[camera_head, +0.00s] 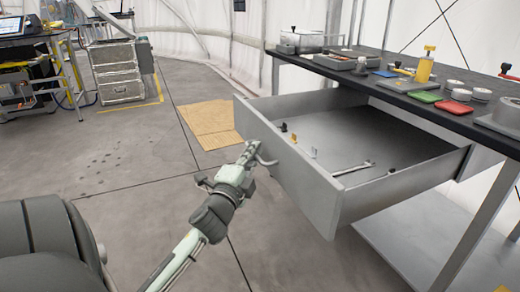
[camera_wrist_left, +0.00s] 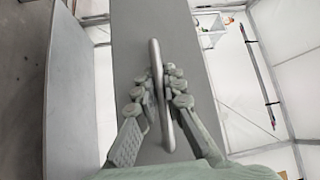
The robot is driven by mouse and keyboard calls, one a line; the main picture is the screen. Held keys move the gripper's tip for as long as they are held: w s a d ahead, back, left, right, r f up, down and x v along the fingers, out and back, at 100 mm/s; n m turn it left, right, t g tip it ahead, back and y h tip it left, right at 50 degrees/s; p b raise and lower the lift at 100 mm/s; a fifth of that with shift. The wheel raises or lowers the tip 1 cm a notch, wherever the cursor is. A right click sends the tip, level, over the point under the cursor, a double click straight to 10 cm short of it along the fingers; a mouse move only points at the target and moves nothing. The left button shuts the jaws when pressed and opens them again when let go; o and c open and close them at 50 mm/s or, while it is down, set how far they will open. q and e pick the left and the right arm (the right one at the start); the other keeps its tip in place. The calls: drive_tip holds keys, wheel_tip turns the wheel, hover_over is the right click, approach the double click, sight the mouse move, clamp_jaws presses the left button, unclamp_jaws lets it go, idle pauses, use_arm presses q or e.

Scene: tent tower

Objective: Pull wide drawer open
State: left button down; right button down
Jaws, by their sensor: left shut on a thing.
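The wide drawer (camera_head: 300,168) is a grey metal drawer under the dark worktop, and it stands well out from the table. Its front panel also fills the middle of the left wrist view (camera_wrist_left: 190,30). A curved bar handle (camera_head: 264,158) sits on the drawer front; in the left wrist view the handle (camera_wrist_left: 157,60) runs upright between the fingers. My left gripper (camera_head: 250,155) is shut on the handle, with the fingers (camera_wrist_left: 162,95) on both sides of it. My right gripper is not in view.
The drawer holds a wrench (camera_head: 354,168) and a few small items. The worktop (camera_head: 400,88) carries several tools, a green block (camera_head: 425,97) and a red block (camera_head: 454,107). A tan mat (camera_head: 212,122) lies on the floor.

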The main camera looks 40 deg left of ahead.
use_arm(q)
drive_tip(key=shift+s, duration=0.25)
drive_tip(key=c, duration=1.9)
unclamp_jaws()
drive_tip(key=v, duration=1.2)
